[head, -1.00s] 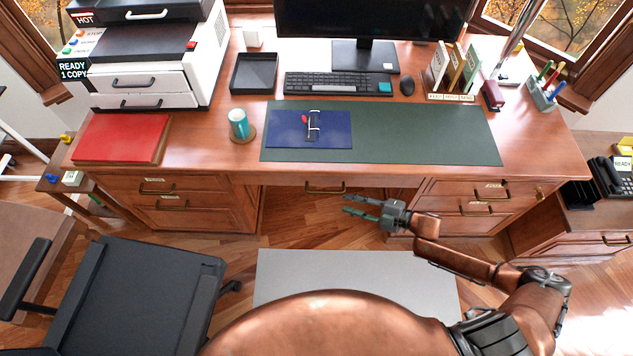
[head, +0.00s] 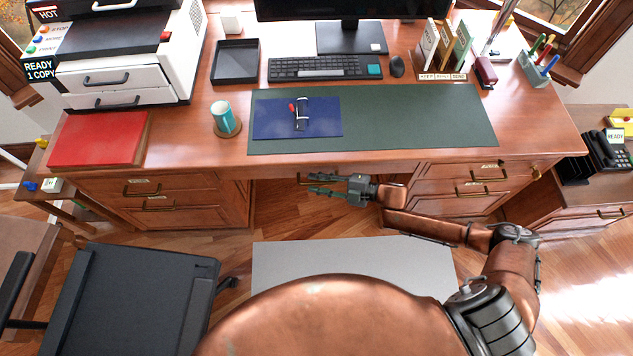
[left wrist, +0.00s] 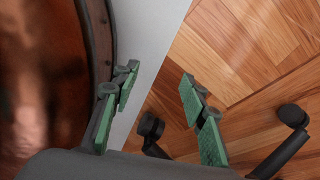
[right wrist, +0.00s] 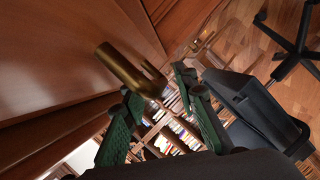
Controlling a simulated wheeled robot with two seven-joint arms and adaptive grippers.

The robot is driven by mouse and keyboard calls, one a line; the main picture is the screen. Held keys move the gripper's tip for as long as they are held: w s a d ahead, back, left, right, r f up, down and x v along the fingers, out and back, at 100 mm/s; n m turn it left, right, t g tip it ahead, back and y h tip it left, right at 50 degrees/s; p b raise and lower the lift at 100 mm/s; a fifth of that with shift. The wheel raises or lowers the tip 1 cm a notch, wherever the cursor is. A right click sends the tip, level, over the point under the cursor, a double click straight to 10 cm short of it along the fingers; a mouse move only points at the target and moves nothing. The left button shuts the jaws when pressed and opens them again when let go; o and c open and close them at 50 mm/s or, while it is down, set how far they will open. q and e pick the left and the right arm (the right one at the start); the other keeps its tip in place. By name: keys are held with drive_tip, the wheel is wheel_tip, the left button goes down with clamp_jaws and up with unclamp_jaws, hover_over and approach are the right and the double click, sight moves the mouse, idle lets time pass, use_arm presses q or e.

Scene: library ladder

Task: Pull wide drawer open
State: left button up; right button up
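The wide drawer (head: 272,172) is the thin middle front under the desktop. It looks closed. Its brass handle (head: 299,179) is partly hidden behind my right fingers in the head view. My right gripper (head: 310,184) is open and reaches in from the right, in front of the handle. In the right wrist view, the brass handle (right wrist: 125,70) stands near the tips of the parted green-padded fingers (right wrist: 155,85); I cannot tell whether they touch. My left gripper (left wrist: 158,85) is open and empty over the floor, close to my body; it is outside the head view.
The desk (head: 540,130) has drawer pedestals on both sides, the right one (head: 460,185) close to my right arm. A dark chair (head: 130,300) stands at the left front. A grey mat (head: 340,260) lies on the floor. The knee space under the drawer is open.

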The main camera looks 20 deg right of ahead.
drive_tip(key=shift+c, duration=0.3)
clamp_jaws()
idle(0.5)
